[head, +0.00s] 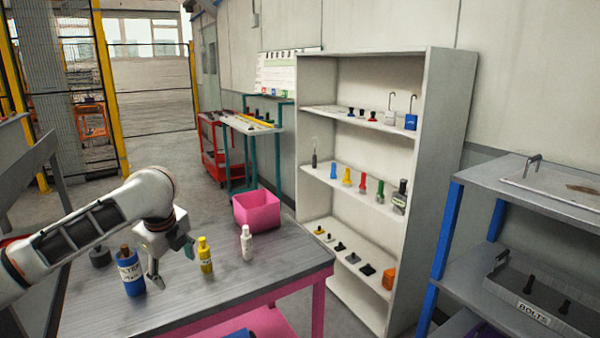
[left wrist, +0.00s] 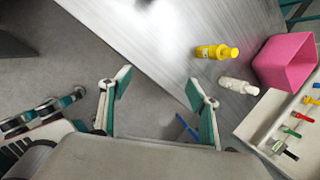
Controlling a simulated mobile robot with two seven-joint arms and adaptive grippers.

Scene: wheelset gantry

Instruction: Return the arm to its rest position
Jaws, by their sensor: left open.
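My left arm (head: 90,235) reaches in from the left over the table (head: 200,302). My left gripper (head: 168,262) hangs between a blue bottle and a yellow bottle in the head view. In the left wrist view the left gripper (left wrist: 158,95) has its fingers spread apart with nothing between them. The blue bottle (head: 131,275) with a white label stands upright just left of the gripper. The yellow bottle (head: 205,258) stands to its right, and a white bottle (head: 247,243) stands further right. My right gripper is not in view.
A pink bin (head: 257,210) sits at the table's far corner. A white shelf (head: 415,190) with several small items stands right of the table. A blue-post rack (head: 447,230) is at far right.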

